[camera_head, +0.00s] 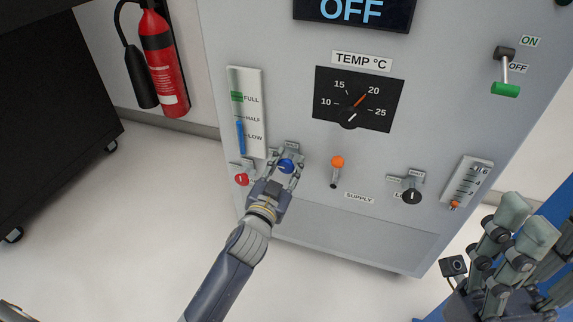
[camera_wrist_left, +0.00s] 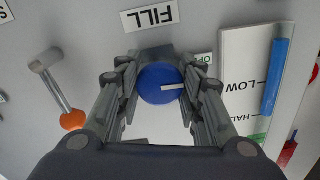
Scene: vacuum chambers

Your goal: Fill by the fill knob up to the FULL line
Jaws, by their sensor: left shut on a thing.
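The blue fill knob (camera_head: 286,166) sits below the level gauge on the grey panel. My left gripper (camera_head: 284,163) is shut on it, with fingers on both sides. In the left wrist view the blue knob (camera_wrist_left: 158,86) has a white mark pointing right, towards a partly hidden green label. The FILL label (camera_wrist_left: 150,17) is beside it, upside down. The level gauge (camera_head: 259,120) has a blue column (camera_head: 241,138) whose top is just under the HALF line. The green FULL mark (camera_head: 237,97) is above it. My right gripper (camera_head: 526,220) is at the lower right, away from the panel; its opening is unclear.
A red knob (camera_head: 241,180) is left of the fill knob. An orange-tipped supply lever (camera_head: 337,163) is to its right, then a black knob (camera_head: 411,196). A green-handled switch (camera_head: 505,89) is at upper right. A fire extinguisher (camera_head: 164,63) stands left.

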